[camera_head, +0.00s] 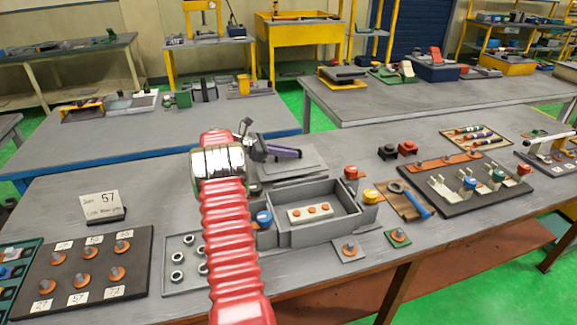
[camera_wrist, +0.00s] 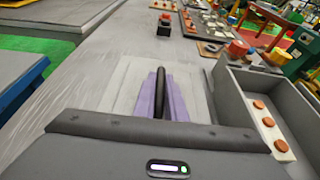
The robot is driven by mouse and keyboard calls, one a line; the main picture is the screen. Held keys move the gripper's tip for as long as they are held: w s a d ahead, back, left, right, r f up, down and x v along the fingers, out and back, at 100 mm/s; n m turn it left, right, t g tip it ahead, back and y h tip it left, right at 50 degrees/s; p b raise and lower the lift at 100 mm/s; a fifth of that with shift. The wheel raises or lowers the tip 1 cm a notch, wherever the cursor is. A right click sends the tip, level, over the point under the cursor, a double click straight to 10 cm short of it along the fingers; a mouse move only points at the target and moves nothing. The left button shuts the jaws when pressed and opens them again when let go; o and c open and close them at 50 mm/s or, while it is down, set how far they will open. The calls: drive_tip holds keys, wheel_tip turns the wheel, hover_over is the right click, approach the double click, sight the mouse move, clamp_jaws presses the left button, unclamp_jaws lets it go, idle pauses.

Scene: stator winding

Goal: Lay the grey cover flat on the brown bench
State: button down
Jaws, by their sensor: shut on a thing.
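The grey cover (camera_head: 303,158) is a flat square plate just behind the open grey box (camera_head: 328,229). It also shows in the wrist view (camera_wrist: 127,82), beneath the jaws. My gripper (camera_head: 286,152) has purple jaws, closed around a dark bar-like handle (camera_wrist: 163,82) at the middle of the cover. The cover looks roughly level; I cannot tell whether it touches the bench. The bench (camera_head: 150,205) has a grey top with brown legs and a brown lower shelf. My arm hides part of the bench left of the box.
A white block with orange buttons (camera_head: 310,213) sits inside the box. Red and yellow buttons (camera_head: 371,195) stand right of it, and black and red blocks (camera_head: 407,149) stand farther back. A number card (camera_head: 100,206) stands at left. Bare bench top lies behind the cover.

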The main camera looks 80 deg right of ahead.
sight(258, 166)
drive_tip(key=shift+f, duration=0.7)
drive_tip(key=shift+f, duration=0.1)
drive_tip(key=shift+f, duration=1.75)
drive_tip(key=shift+f, duration=0.15)
drive_tip(key=c, duration=1.8)
unclamp_jaws()
drive_tip(key=v, duration=1.2)
